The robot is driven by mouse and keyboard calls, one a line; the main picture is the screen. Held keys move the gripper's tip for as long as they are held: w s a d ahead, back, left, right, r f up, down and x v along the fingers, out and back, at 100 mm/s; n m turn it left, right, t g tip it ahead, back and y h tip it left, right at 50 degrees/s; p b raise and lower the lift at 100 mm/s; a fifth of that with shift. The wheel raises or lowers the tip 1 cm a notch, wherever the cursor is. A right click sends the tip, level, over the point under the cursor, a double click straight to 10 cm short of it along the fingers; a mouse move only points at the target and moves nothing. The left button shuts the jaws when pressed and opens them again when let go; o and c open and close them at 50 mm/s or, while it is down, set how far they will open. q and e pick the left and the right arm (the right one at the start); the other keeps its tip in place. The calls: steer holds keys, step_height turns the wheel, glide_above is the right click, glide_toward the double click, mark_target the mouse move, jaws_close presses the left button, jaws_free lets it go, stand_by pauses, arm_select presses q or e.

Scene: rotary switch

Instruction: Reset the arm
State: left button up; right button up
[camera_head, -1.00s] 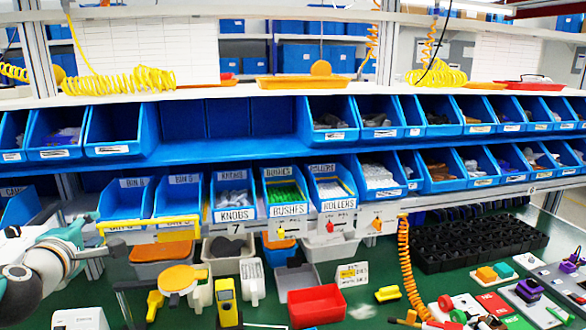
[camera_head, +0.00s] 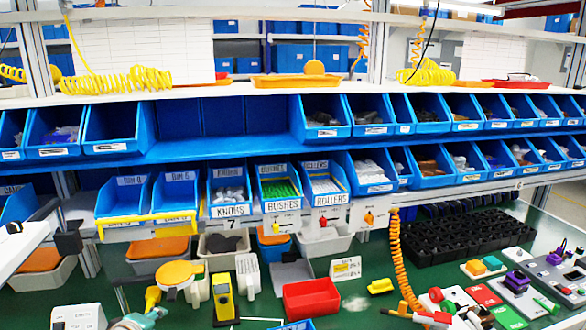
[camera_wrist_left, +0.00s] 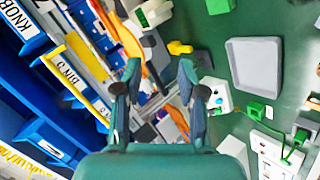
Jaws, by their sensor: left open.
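My left gripper (camera_wrist_left: 159,78) is open in the left wrist view, with its two teal fingers apart and nothing between them. In the head view, a teal part of my left arm (camera_head: 142,320) shows at the bottom left edge; the fingers cannot be made out clearly there. A white box (camera_head: 78,317) stands to its left on the green table. In the left wrist view, a white block with coloured spots (camera_wrist_left: 214,96) lies just right of the fingers. My right gripper is not in view.
Blue bins, including the knobs bin (camera_head: 230,190) and the bushes bin (camera_head: 280,188), line the rack behind the table. A red tray (camera_head: 311,299), a yellow meter (camera_head: 223,297) and a black grid tray (camera_head: 455,248) are on the table. Bare green table shows around the red tray.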

arm_select(q)
steer(key=s+d+f+m+g+h, duration=0.1)
steer(key=s+d+f+m+g, duration=0.35)
steer(key=f, duration=0.65)
steer(key=s+d+f+m+g+h, duration=0.1)
steer(key=s+d+f+m+h, duration=0.1)
steer(key=s+d+f, duration=0.55)
steer(key=s+d+f+m+g+h, duration=0.1)
steer(key=s+d+f+m+g, duration=0.15)
steer(key=s+f, duration=0.45)
steer(key=s+d+f+m+g+h, duration=0.1)
steer(key=s+d+f+m+g, duration=0.2)
steer(key=s, duration=0.6)
step_height(320, 180, down, 12)
steer(key=b, duration=1)
steer(key=shift+d+r+t, duration=0.2)
steer(key=shift+d+t, duration=0.2)
steer(key=shift+d, duration=0.05)
steer(key=shift+s, duration=0.1)
